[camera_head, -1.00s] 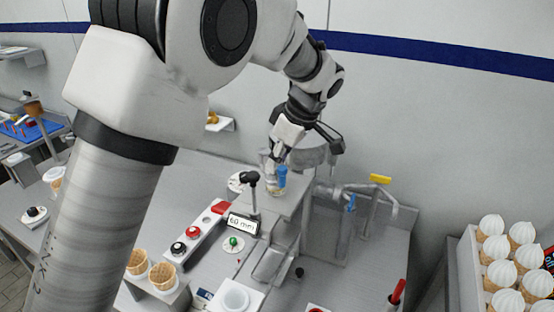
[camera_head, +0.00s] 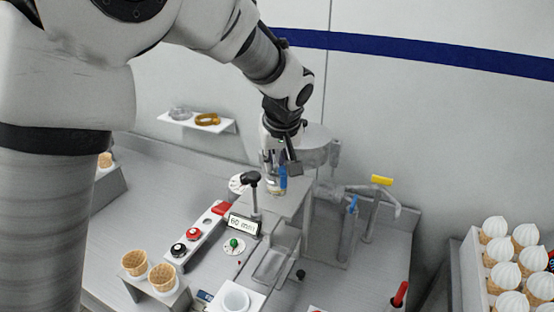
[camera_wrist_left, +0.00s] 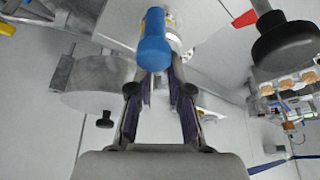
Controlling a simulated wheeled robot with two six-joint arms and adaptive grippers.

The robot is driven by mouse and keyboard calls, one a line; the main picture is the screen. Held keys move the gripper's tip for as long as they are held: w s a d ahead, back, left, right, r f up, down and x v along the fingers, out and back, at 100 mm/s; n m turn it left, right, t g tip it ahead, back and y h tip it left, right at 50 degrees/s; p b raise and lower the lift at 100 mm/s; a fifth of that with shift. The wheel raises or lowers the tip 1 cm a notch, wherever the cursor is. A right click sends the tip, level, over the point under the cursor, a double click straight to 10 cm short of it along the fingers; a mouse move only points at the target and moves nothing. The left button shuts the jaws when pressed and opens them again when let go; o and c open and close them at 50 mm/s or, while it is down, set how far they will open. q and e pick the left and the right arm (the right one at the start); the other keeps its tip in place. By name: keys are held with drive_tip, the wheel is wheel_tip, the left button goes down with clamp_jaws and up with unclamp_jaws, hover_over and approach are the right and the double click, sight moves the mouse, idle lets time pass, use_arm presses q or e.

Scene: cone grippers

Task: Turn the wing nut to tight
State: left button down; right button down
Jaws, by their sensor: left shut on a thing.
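My left gripper (camera_head: 278,158) points down at the top of the metal stand, beside the round grey drum (camera_head: 312,148). In the left wrist view its two fingers (camera_wrist_left: 164,78) converge and are shut, with their tips partly behind a blue cylinder (camera_wrist_left: 154,42). The blue cylinder also shows in the head view (camera_head: 283,177), upright just below the gripper. The tips are at the small pale fitting (camera_wrist_left: 173,25) next to it. The wing nut cannot be made out clearly; it appears hidden between the fingertips. My right gripper is not in view.
A black-knobbed lever (camera_head: 251,180) stands close in front of the gripper, behind the 60 mm sign (camera_head: 242,224). Waffle cones (camera_head: 162,277) stand at the front left, white-topped cones (camera_head: 506,275) at the right.

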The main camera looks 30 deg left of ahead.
use_arm(q)
drive_tip(key=m+p, duration=0.1)
drive_tip(key=m+h, duration=0.1)
drive_tip(key=m, duration=0.1)
drive_tip(key=shift+s+a+r+m+t+p, duration=0.1)
drive_tip(key=shift+r+m+t+p, duration=0.1)
drive_tip(key=shift+m+t+p, duration=0.15)
drive_tip(key=shift+m+h+p, duration=0.7)
drive_tip(key=shift+m+p, duration=0.35)
drive_tip(key=shift+m, duration=0.2)
drive_tip(key=shift+a+f+m+p, duration=0.1)
drive_tip(key=shift+m+p, duration=0.2)
drive_tip(key=shift+m, duration=0.2)
drive_tip(key=shift+f, duration=0.1)
drive_tip(key=c, duration=1.4)
unclamp_jaws()
